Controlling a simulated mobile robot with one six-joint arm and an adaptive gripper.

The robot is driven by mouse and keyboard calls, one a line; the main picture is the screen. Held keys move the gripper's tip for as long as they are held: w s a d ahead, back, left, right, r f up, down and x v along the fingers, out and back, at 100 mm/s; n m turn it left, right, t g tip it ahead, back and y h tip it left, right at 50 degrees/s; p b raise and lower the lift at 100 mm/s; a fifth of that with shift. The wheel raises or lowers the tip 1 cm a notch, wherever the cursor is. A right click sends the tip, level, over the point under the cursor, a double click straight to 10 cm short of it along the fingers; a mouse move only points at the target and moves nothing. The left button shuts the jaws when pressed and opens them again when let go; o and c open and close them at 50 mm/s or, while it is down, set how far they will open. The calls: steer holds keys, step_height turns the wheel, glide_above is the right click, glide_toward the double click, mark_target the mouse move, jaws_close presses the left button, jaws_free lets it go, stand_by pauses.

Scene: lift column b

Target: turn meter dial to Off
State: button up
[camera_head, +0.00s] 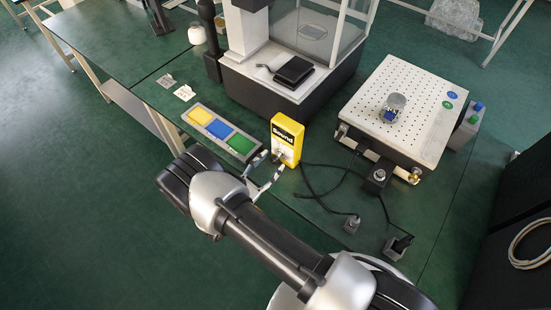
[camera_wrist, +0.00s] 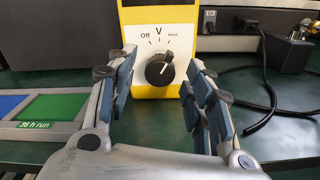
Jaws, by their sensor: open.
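The yellow meter (camera_head: 286,141) stands upright at the front edge of the green bench, its screen reading "Sound". Its lower face fills the upper middle of the wrist view (camera_wrist: 125,18). The round black dial (camera_wrist: 159,70) sits on a white panel marked "Off" on the left, "V" at the top and a small word on the right. The dial's white mark points up and right, toward the right-hand word. My gripper (camera_head: 270,171) is open in front of the meter. In the wrist view its fingers (camera_wrist: 160,76) stand either side of the dial, with no visible contact.
A tray with yellow, blue and green sections (camera_head: 216,130) lies just left of the meter. A black cable (camera_head: 318,193) runs on the bench to the right. A perforated plate (camera_head: 405,105) stands farther right, and a glass-sided balance (camera_head: 290,70) stands behind.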

mark_target(273, 162)
steer(key=shift+x, duration=1.8)
steer(key=shift+c, duration=0.4)
steer(key=c, duration=1)
